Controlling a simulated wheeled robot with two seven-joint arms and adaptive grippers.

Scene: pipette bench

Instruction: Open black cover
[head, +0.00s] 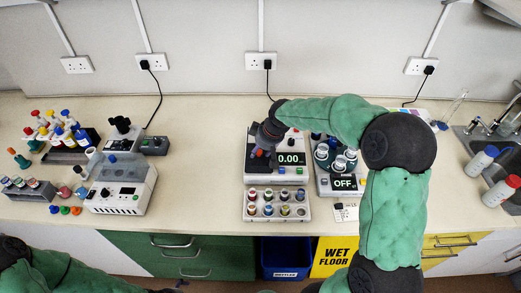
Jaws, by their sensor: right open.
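My right arm reaches in from the right, and its gripper (262,153) points down over the balance (256,176) that reads 0.00. The gripper is small and dark here; it is open, and I see nothing held in it. It hides the back left part of the balance. I cannot pick out a black cover for certain. A device with a black top (122,132) stands at the back left, far from the right gripper. Part of my left arm shows at the bottom left edge; its gripper is not in view.
A rack of coloured-cap vials (277,211) sits in front of the balance. A unit reading OFF (344,184) holds bottles to its right. A white instrument (120,191) and bottle racks stand left. The sink (480,148) is far right. Bench between left instruments and balance is clear.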

